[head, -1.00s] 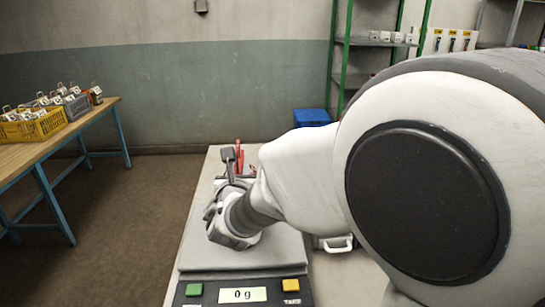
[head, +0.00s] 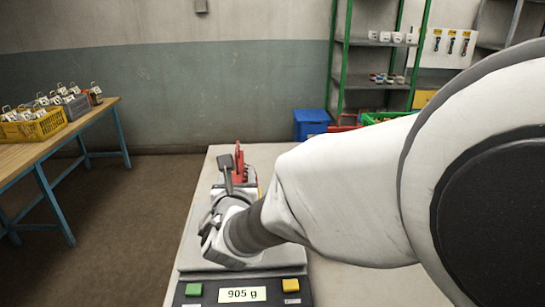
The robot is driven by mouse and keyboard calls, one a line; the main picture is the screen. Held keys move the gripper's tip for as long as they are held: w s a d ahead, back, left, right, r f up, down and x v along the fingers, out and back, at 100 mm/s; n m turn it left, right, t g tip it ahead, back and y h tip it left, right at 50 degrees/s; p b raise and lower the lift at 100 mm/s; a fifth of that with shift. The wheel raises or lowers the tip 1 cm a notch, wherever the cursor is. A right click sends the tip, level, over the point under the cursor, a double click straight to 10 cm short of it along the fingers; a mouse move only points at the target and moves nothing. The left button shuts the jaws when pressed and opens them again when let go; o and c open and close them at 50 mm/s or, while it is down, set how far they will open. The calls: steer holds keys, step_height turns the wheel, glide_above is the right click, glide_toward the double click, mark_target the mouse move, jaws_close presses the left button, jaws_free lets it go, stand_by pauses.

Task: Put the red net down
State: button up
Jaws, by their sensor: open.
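My gripper (head: 226,203) is low over the plate of a scale (head: 188,260). The jaws are open, and my wrist hides most of what is between and below them. The scale's display (head: 242,294) reads 905 g. A red thing (head: 239,163) shows just beyond my gripper. I cannot tell whether it is the red net or something else. No other part of a net can be made out.
The scale stands on a pale table (head: 203,195), with bare top to the right. A blue bin (head: 311,119) and a green crate (head: 388,117) are behind. A wooden table (head: 88,112) at the left holds a yellow crate (head: 33,127) of tagged items.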

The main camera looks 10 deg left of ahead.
steer(key=v, duration=0.7)
steer(key=s+d+m+g+h, duration=0.3)
steer(key=d+m+g+h, duration=0.5)
steer(key=d+m, duration=1.6)
steer(key=s+d+f+m+g, duration=0.2)
steer(key=s+d+f+m, duration=0.15)
steer(key=s+d, duration=0.4)
steer(key=s+a+m+y, duration=0.2)
steer(key=s+m+y, duration=0.2)
steer(key=m, duration=0.7)
steer(key=shift+s+a+r, duration=0.15)
steer(key=shift+s, duration=0.7)
